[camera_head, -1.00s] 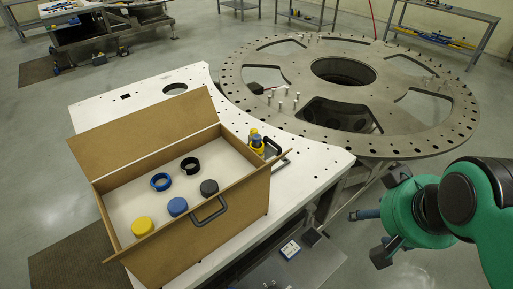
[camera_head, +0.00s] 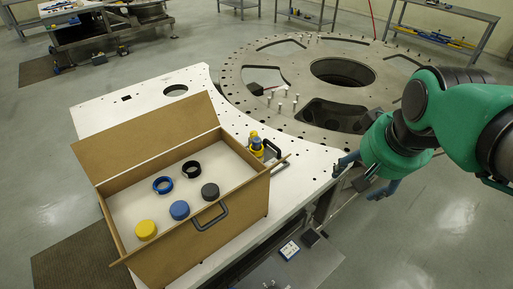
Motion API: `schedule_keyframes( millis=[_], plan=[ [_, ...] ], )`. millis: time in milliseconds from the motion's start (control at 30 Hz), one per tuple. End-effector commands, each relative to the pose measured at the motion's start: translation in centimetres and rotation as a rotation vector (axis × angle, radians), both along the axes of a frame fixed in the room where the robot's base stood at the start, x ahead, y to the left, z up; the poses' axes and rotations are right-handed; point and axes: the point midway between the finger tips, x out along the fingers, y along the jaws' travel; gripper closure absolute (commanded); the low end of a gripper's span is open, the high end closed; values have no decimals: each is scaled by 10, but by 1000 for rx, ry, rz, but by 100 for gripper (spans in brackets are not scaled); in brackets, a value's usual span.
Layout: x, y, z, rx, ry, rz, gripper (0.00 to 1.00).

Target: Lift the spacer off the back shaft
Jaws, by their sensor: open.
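My gripper (camera_head: 364,176) is open and empty, its two blue-grey fingers apart near the right corner of the white plate (camera_head: 185,108). A large round turret plate (camera_head: 243,95) lies behind, with several small pale upright pins (camera_head: 281,108) near its left inner part. My gripper is in front of and to the right of these pins. I cannot tell which pin is the back shaft, nor make out a spacer on one. A yellow and dark stacked piece (camera_head: 256,143) stands on the white plate beside the box.
An open wooden box (camera_head: 237,208) holds yellow (camera_head: 146,230), blue (camera_head: 179,210) and black (camera_head: 210,191) round pieces and two rings, blue (camera_head: 163,186) and black (camera_head: 192,168). Its lid stands raised on the left. My arm covers the turret plate's right side.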

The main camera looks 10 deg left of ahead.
Motion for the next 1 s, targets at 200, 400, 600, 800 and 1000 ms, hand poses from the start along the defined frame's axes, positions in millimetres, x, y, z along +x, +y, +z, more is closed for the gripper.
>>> schedule_keyframes(
  millis=[200, 400, 600, 800, 1000],
  plan=[
    [51, 17, 17, 8, 47, 4, 31],
    [97, 35, 25, 13, 85, 6, 31],
    [143, 56, 26, 17, 124, 6, 31],
    [188, 79, 21, 18, 164, 6, 31],
    [231, 105, 8, 17, 204, 7, 31]
  ],
)
